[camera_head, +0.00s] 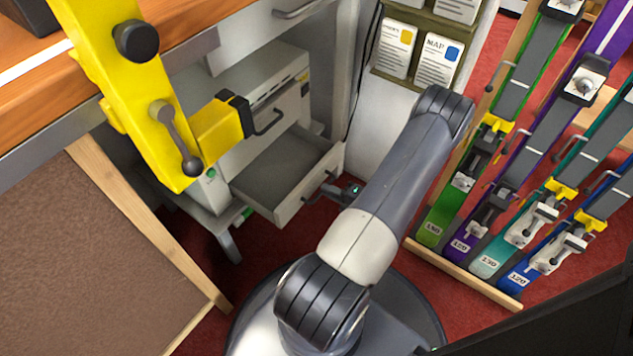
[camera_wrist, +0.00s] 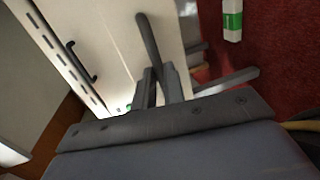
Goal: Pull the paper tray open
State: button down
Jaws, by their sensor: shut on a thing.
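The paper tray (camera_head: 275,172) is a grey drawer low in a pale cabinet unit (camera_head: 255,92). It stands pulled out, and the part of its inside that shows is empty. Its front carries a dark bar handle (camera_wrist: 148,40). My gripper (camera_head: 328,190) is at this front, low beside the cabinet, with its fingers shut on the handle. In the wrist view my gripper (camera_wrist: 160,84) has its fingers at the lower end of the bar, against the pale tray front (camera_wrist: 110,35).
A yellow clamp beam (camera_head: 135,85) overhangs the cabinet at left. A second black handle (camera_head: 268,122) sits above the tray. A brown panel (camera_head: 95,250) stands at lower left. Skis (camera_head: 505,140) lean in a rack at right. Red carpet shows between.

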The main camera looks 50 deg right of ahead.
jog(key=shift+s, duration=0.7)
jog(key=c, duration=1.5)
grip_release()
jog(key=shift+d, duration=0.1)
jog(key=p+v, duration=0.2)
jog(key=v, duration=0.8)
jog(key=shift+s+p, duration=0.35)
jog(key=shift+p, duration=0.05)
jog(key=b+x, duration=0.2)
jog(key=x, duration=0.9)
jog(key=shift+b, duration=0.4)
